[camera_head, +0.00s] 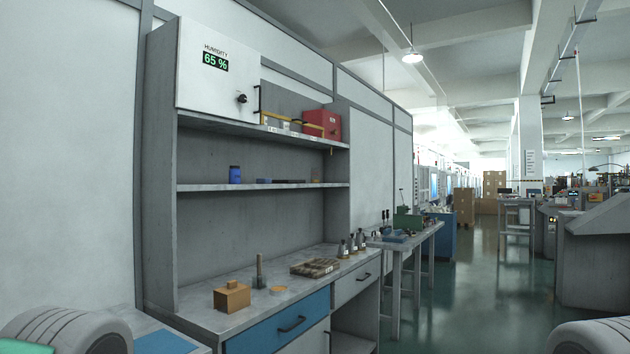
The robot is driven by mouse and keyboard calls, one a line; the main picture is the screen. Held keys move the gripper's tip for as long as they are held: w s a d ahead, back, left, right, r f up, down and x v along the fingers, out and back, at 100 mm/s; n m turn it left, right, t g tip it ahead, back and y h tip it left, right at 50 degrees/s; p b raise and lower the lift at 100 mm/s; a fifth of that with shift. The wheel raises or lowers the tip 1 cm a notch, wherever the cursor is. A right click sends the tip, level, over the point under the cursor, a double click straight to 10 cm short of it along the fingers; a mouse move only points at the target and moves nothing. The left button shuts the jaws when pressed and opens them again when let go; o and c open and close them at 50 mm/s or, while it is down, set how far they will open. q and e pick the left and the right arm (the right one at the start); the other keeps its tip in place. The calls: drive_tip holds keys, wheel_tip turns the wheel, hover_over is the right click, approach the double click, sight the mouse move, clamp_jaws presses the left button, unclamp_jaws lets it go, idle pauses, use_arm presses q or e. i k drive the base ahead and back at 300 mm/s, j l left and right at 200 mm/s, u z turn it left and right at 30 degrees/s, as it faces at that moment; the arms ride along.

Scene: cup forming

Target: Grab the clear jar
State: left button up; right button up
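I cannot clearly pick out a clear jar. Small pale containers (284,124) stand on the upper shelf behind a yellow rail, too small to tell whether one is a clear jar. A dark blue jar (235,174) stands on the lower shelf. Several small dark bottles with labels (351,244) stand at the right end of the workbench. Ribbed grey-white parts of my arms show in the bottom left and bottom right corners. Neither gripper is in view.
The workbench (225,270) holds a brown box (232,296), an upright dark rod (259,271), a round tan disc (279,290) and a dark tray (315,267). Open floor lies to the right.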

sight(314, 171)
drive_tip(key=i+l+z, duration=0.35)
drive_tip(key=i, duration=0.45)
drive_tip(key=i+z, duration=0.35)
drive_tip(key=i, duration=2.45)
drive_tip(key=i+l+u, duration=0.15)
drive_tip(key=i+u, duration=0.3)
drive_tip(key=i, duration=0.2)
drive_tip(key=i+l+u, duration=0.4)
drive_tip(key=i, duration=0.2)
drive_tip(key=i+l+u, duration=0.45)
drive_tip(key=i, duration=0.1)
